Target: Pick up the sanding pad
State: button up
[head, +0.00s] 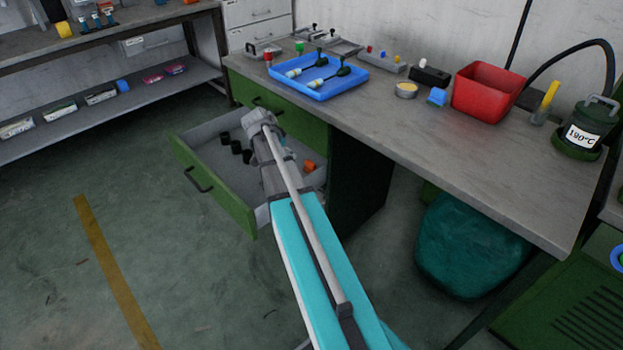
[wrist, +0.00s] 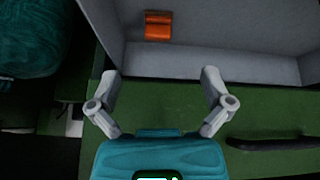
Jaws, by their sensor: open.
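The orange block, which looks like the sanding pad, lies inside the open drawer; it shows at the drawer's right side in the head view (head: 309,166) and at the top in the wrist view (wrist: 158,25). My gripper (wrist: 160,76) is open with nothing between its fingers. In the wrist view the fingers are spread apart below the orange block and do not touch it. In the head view my arm reaches over the drawer and mostly hides the gripper.
The open drawer (head: 222,198) has grey walls and also holds several black cylinders (head: 236,149). Above it, the workbench (head: 440,135) carries a blue tray (head: 345,86) and a red bin (head: 488,93). A teal bag (head: 468,245) sits under the bench.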

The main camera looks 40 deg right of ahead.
aim_at(309, 166)
jog(key=shift+m+h, duration=0.4)
jog(key=shift+m, duration=0.5)
jog(key=d+f, duration=0.1)
jog(key=d+b, duration=0.1)
jog(key=d+f+b, duration=0.1)
jog(key=d, duration=0.1)
jog(key=shift+w+d+f, duration=0.1)
jog(key=shift+w+f, duration=0.25)
jog(key=shift+w, duration=0.05)
jog(key=shift+f, duration=0.15)
jog(key=b+x, duration=0.6)
jog(key=x, duration=0.1)
jog(key=shift+d+f+b, duration=0.4)
jog(key=shift+f+b, duration=0.15)
jog(key=shift+b, duration=0.1)
jog(key=shift+b+x, duration=2.15)
jog(key=shift+x, duration=0.5)
jog(key=shift+s+r, duration=0.1)
jog(key=shift+s, duration=0.05)
jog(key=c, duration=1)
